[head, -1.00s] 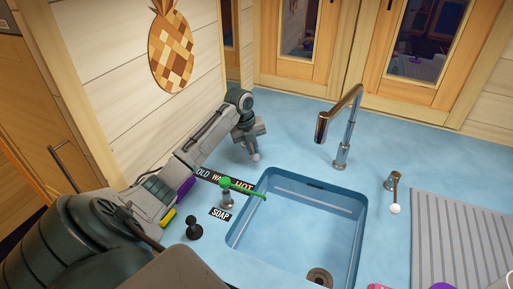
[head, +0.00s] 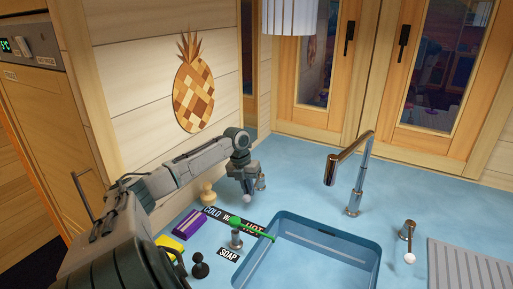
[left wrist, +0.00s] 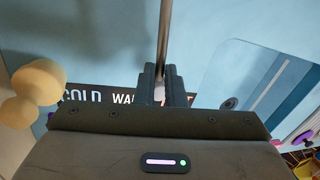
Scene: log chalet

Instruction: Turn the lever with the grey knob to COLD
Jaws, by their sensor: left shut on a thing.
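The lever with the grey knob stands on the blue counter behind the black COLD–WARM–HOT strip (head: 222,215). Its pale grey knob (head: 247,198) shows just below my left gripper (head: 245,192), over the WARM–HOT part of the strip. In the left wrist view the metal lever rod (left wrist: 164,35) runs down between the fingers of my left gripper (left wrist: 160,88), which are shut on the lever by its knob. My right gripper is not in view.
A tan wooden knob-shaped object (head: 208,192) stands left of my gripper. A green-topped dispenser (head: 237,236) is in front of the strip, beside the sink (head: 322,240). A tap (head: 356,180) and a white-knobbed lever (head: 408,240) are to the right.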

